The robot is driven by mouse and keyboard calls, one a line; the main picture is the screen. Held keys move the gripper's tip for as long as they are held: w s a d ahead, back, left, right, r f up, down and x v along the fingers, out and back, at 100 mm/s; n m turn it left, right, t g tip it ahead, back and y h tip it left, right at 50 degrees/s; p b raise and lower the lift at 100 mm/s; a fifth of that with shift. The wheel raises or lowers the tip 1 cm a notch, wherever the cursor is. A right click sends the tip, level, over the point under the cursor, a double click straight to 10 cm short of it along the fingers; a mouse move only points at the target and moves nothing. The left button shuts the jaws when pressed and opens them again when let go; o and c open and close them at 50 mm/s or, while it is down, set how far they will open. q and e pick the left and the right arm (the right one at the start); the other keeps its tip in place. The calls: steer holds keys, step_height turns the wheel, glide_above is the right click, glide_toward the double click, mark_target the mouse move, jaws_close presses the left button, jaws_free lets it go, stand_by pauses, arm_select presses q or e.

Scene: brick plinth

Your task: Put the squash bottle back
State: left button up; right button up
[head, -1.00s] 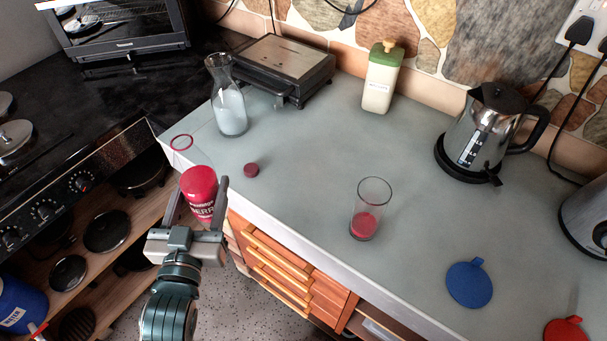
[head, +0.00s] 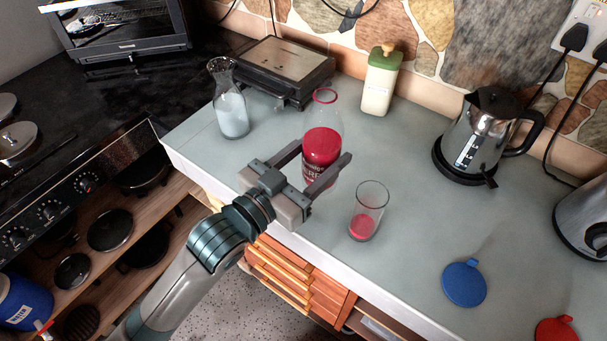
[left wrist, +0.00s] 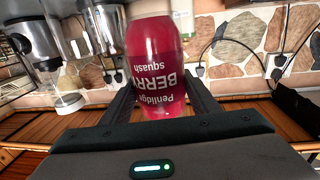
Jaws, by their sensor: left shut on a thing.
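The squash bottle (head: 322,147) is clear with a red ring at its open neck and red squash in its lower part; it stands roughly upright. My left gripper (head: 316,171) is shut on its lower part, over the counter. I cannot tell whether its base touches the counter. In the left wrist view the squash bottle (left wrist: 154,62) sits between the two fingers, its label upside down. A glass (head: 367,212) with a little red drink stands just right of the gripper. The red cap is not visible now. My right gripper is not in view.
A glass carafe (head: 231,110), a black grill (head: 287,72) and a cream bottle (head: 380,82) stand at the back of the counter (head: 415,160). A kettle (head: 482,130) is at right. Blue (head: 464,284) and red (head: 556,331) flat discs lie front right.

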arm_select(q)
steer(key=shift+s+d+m+g+h, duration=0.15)
steer(key=shift+d+m+g+h, duration=0.15)
steer(key=shift+d, duration=0.2)
steer(key=shift+s+d+m+g+h, duration=0.2)
steer(key=shift+d+g+h, duration=0.1)
steer(key=shift+d, duration=0.2)
steer(key=shift+w, duration=0.15)
steer(key=w+a+f+p, duration=0.3)
steer(key=w+a+f, duration=0.2)
steer(key=w, duration=0.5)
step_height(320, 180, down, 2)
steer(key=shift+w, duration=0.2)
steer(key=shift+a, duration=0.1)
step_height(320, 180, down, 4)
steer(key=shift+p, duration=0.85)
steer(key=shift+f, duration=0.15)
